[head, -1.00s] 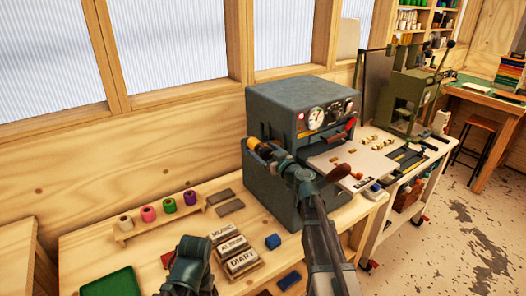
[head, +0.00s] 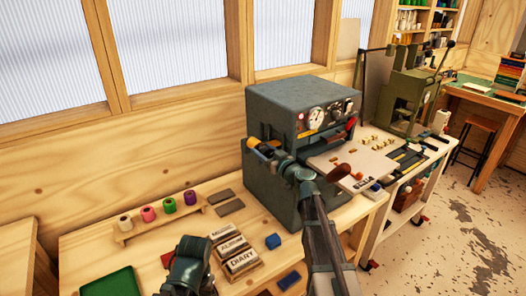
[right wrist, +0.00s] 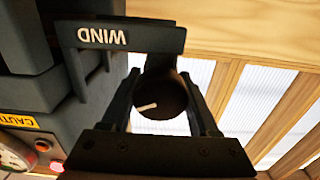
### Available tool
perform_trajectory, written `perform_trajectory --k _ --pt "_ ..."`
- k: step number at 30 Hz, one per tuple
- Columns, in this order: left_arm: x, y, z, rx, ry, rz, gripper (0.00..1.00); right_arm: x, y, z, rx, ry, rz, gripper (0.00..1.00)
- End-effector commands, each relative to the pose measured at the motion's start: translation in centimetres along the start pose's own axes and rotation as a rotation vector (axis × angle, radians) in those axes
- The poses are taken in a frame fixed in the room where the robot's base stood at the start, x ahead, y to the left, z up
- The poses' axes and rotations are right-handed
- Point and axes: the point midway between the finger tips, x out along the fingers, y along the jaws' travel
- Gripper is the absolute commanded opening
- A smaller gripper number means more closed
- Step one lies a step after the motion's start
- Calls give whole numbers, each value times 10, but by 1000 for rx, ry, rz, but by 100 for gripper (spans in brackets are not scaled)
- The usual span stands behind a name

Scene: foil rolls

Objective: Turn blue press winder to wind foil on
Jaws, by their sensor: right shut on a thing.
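The blue-grey press (head: 285,105) stands on the wooden bench, with gauges and a red-handled lever on its front. Its winder sits on the left side; in the right wrist view a dark bracket marked WIND (right wrist: 103,37) appears upside down. Behind it is a dark round winder knob (right wrist: 160,100) with a short white mark. My right gripper (head: 265,150) is shut on this knob, one finger on each side.
Several foil rolls (head: 148,213) stand on a wooden rack at the left. Blocks marked MUSIC, ALBUM and DIARY (head: 241,262) lie on the bench near my left arm. A green press (head: 405,95) stands farther right.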

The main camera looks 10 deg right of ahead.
Motion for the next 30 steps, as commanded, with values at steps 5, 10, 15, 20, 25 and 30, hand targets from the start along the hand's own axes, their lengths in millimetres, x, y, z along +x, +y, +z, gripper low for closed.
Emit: perform_trajectory --k 5,10,15,20,25,30 --pt "0 0 0 0 0 0 50 0 1 0 143 0 -1 5" --pt "0 0 0 0 0 0 50 0 1 0 305 0 -1 5" --pt "0 0 0 0 0 0 50 0 2 0 466 0 -1 5" --pt "1 0 0 0 0 0 50 0 2 1 612 0 -1 5" --pt "1 0 0 0 0 0 50 0 3 1 749 0 -1 5" --pt "2 0 0 0 0 0 50 0 3 1 859 0 -1 5"
